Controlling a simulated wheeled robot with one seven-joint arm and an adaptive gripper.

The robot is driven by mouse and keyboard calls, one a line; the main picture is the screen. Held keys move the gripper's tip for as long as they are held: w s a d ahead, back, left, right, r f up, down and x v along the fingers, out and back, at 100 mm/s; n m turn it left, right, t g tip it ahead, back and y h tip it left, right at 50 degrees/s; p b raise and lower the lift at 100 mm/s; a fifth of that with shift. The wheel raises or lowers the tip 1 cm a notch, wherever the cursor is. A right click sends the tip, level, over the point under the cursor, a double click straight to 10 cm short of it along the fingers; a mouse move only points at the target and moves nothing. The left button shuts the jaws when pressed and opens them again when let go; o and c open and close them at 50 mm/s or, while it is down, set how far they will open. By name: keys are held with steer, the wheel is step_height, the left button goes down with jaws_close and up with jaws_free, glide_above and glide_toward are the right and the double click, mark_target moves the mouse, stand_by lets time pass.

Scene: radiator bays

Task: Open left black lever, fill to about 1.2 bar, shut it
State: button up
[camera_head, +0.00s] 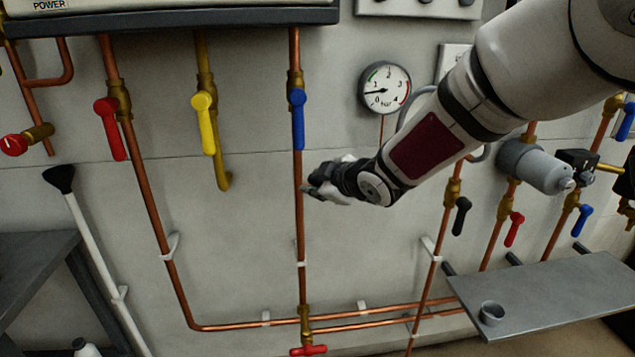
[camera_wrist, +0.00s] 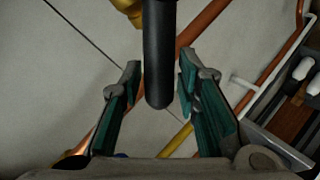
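My gripper (camera_head: 318,184) reaches in from the upper right, in front of the wall, beside the pipe below the blue lever. In the wrist view its two green-padded fingers (camera_wrist: 160,82) stand apart. A black, round-ended bar (camera_wrist: 158,60) that looks like a lever handle hangs between them, with a gap on each side. The head view does not show this bar at the gripper. A black lever (camera_head: 461,215) hangs on a pipe at the right in the head view; I cannot tell if it is the same one. The pressure gauge (camera_head: 385,89) needle points just below 1.
Blue (camera_head: 298,119), yellow (camera_head: 204,123) and red (camera_head: 110,129) levers hang on pipes at the left. A red-handled valve (camera_head: 308,350) is low down. A metal shelf (camera_head: 550,290) with a small cup (camera_head: 491,313) projects at the lower right. A white pole (camera_head: 98,265) leans at the left.

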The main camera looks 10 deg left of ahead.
stand_by(0.3)
steer(key=v, duration=1.2)
stand_by(4.4)
